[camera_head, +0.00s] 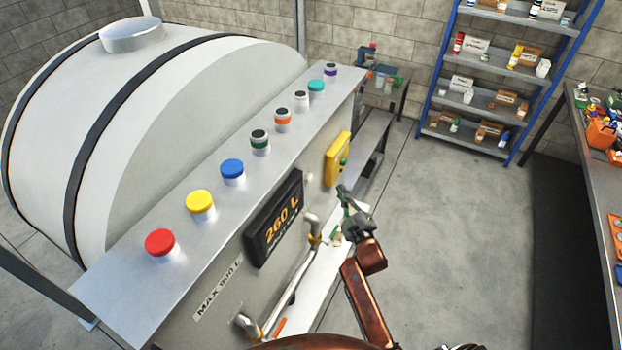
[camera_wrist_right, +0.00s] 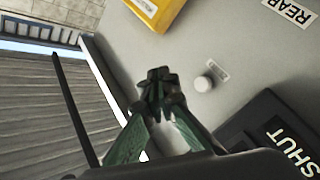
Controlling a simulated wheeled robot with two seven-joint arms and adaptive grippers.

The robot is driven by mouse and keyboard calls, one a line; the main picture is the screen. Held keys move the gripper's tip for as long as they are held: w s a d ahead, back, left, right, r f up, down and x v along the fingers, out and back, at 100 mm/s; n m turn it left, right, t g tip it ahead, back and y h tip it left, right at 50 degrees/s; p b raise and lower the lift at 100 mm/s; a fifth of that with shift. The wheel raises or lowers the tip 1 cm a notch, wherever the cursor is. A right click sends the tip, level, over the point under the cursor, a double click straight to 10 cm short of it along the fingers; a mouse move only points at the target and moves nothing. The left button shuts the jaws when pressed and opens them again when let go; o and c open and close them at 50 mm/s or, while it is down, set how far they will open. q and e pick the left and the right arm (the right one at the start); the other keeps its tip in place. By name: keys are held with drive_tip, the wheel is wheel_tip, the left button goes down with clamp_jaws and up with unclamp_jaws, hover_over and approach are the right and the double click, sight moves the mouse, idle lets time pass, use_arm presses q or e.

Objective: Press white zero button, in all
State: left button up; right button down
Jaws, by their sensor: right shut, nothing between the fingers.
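The white zero button (camera_wrist_right: 203,84) is likely the small round white knob on the grey panel in the right wrist view, beside a small label too small to read. I cannot make it out in the head view. My left gripper is not in view.
The display reads 260 L. Coloured caps, including a red one (camera_head: 160,243), stand in a row on the ledge. A metal pipe with a handle (camera_head: 290,290) runs below the display. A blue shelf (camera_head: 490,90) and cluttered bench (camera_head: 590,180) stand right; floor between is clear.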

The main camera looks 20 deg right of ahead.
sight(309, 177)
drive_tip(key=w+a+b, duration=0.3)
drive_tip(key=w+a, duration=0.2)
drive_tip(key=w, duration=0.1)
drive_tip(key=shift+a, duration=0.3)
drive_tip(key=shift+w+a, duration=0.1)
drive_tip(key=shift+w, duration=0.15)
idle(1.2)
drive_tip(key=shift+w+a, duration=0.15)
drive_tip(key=shift+w+a+b, duration=0.35)
idle(1.1)
drive_tip(key=shift+d, duration=0.1)
drive_tip(key=shift+s+d+p, duration=0.5)
drive_tip(key=shift+s+p, duration=0.05)
drive_tip(key=shift+s, duration=0.1)
